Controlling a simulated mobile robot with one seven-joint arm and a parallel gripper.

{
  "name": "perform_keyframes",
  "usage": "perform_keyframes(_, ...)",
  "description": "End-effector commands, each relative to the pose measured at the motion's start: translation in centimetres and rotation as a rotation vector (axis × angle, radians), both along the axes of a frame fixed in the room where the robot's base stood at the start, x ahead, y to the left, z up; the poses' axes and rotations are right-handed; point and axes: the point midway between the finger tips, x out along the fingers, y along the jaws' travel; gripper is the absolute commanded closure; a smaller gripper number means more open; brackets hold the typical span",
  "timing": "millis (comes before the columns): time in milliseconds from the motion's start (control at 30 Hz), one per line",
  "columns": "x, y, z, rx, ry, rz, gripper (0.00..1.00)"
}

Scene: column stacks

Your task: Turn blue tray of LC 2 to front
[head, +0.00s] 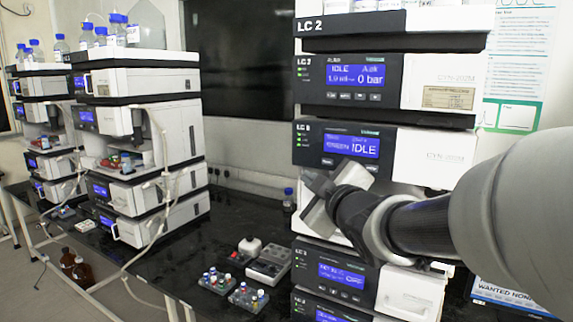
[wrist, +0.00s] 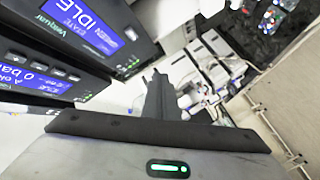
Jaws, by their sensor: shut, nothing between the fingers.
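The LC 2 stack (head: 350,45) stands at the right in the head view, with its name on the top unit. My gripper (head: 318,184) is in front of this stack, just below the unit whose screen reads IDLE (head: 350,146). In the wrist view my gripper (wrist: 157,80) has its fingers together with nothing between them. The fingers appear apart from the stack's screens at the left of that view. I cannot make out the blue tray in either view. My arm and gripper cover the part of the stack below the IDLE unit.
Two vial racks (head: 217,282) (head: 248,298), a grey tray (head: 268,271) and a white-capped container (head: 249,246) sit on the black bench (head: 200,250) left of the stack. A small bottle (head: 288,200) stands close beside it. Other instrument stacks (head: 140,150) stand at the left.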

Motion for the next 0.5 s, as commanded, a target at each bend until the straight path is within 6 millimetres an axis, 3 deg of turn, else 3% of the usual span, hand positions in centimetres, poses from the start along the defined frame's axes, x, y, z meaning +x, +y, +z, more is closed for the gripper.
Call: perform_keyframes(500, 0.55, 0.22, 0.38, -0.007, -0.021, 0.018, 1.0)
